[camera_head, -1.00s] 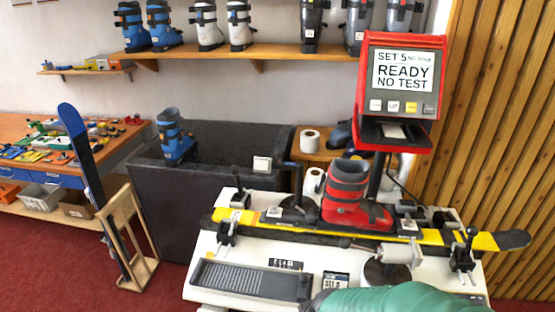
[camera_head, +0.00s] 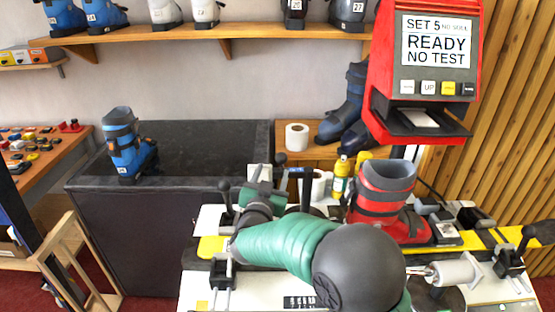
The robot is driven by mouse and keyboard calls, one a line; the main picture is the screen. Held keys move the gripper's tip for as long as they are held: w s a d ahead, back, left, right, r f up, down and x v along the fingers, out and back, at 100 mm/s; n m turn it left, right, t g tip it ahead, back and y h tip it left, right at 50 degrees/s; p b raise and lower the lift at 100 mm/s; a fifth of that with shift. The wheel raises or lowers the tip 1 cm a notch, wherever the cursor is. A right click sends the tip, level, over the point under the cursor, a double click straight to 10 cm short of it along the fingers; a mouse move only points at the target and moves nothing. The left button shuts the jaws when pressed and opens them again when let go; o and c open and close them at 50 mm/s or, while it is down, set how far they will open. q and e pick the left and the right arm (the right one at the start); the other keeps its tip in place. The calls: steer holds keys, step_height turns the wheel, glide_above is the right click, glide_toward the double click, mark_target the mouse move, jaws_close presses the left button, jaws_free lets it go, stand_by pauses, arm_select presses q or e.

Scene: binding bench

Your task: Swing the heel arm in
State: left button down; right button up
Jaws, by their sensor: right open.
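The red ski boot (camera_head: 384,200) stands upright in the binding on the yellow and black ski (camera_head: 480,240), which lies across the white bench. Left of the boot, at its heel side, rises a dark post with a blue top (camera_head: 298,171); a black knob on a stem (camera_head: 281,160) stands beside it. I cannot tell for certain which part is the heel arm. My right arm, in a green sleeve, reaches across the bench to the left. Its gripper (camera_head: 276,197) is open near the knob and post, partly hidden; contact cannot be told. My left gripper is out of view.
The red tester (camera_head: 425,60) reads "READY NO TEST" behind the boot. Clamps with black levers (camera_head: 225,200) stand on the bench near the ski. A dark counter (camera_head: 200,150) with a blue boot (camera_head: 124,145) is at the back left. A wooden stand (camera_head: 80,265) stands left.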

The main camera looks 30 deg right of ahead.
mark_target(280, 161)
steer(key=x, duration=0.3)
steer(key=d+x, duration=0.1)
steer(key=x, duration=0.2)
steer(key=s+x, duration=0.1)
steer(key=x, duration=0.2)
steer(key=shift+s+d, duration=0.1)
steer(key=shift+d, duration=0.1)
steer(key=shift+s+a+r, duration=0.15)
steer(key=shift+a, duration=0.45)
steer(key=shift+c, duration=0.8)
steer(key=shift+a+r, duration=0.1)
steer(key=c, duration=0.5)
steer(key=shift+s+d, duration=0.1)
steer(key=shift+d, duration=0.2)
jaws_close()
steer(key=shift+a+r, duration=0.1)
